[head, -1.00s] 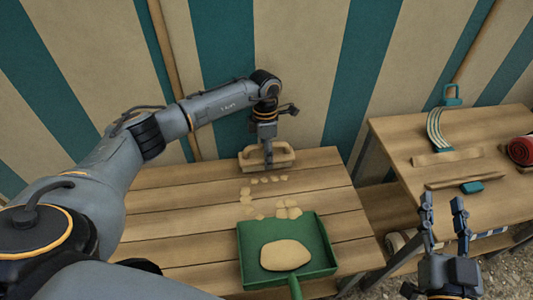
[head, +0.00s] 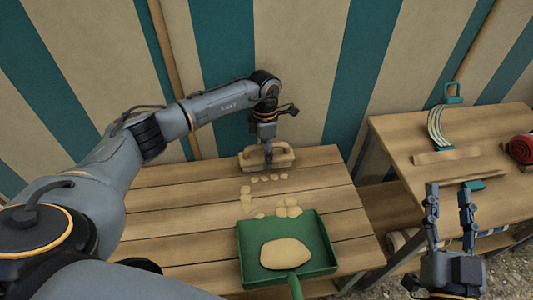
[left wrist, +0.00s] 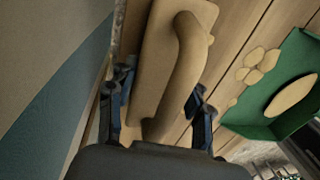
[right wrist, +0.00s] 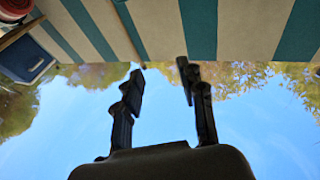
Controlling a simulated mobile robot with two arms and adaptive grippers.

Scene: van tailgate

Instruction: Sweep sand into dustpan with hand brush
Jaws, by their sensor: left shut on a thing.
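The wooden hand brush (head: 283,156) stands on the slatted table near its back edge. My left gripper (head: 268,162) is shut on its handle; the left wrist view also shows the brush (left wrist: 165,65) between the fingers. Several flat sand patches (head: 288,208) lie in an arc between brush and dustpan, with more patches (head: 268,178) just in front of the brush. The green dustpan (head: 318,243) lies at the table's front, handle toward me, with a large sand heap (head: 285,253) in it. My right gripper (head: 449,188) is open and empty, right of the dustpan.
A second wooden table (head: 390,130) at the right holds a teal-handled fan-shaped tool (head: 438,128), wooden pieces (head: 447,155) and a red roll (head: 521,150). A striped wall (head: 300,60) stands close behind the tables. The sand table's left part is bare.

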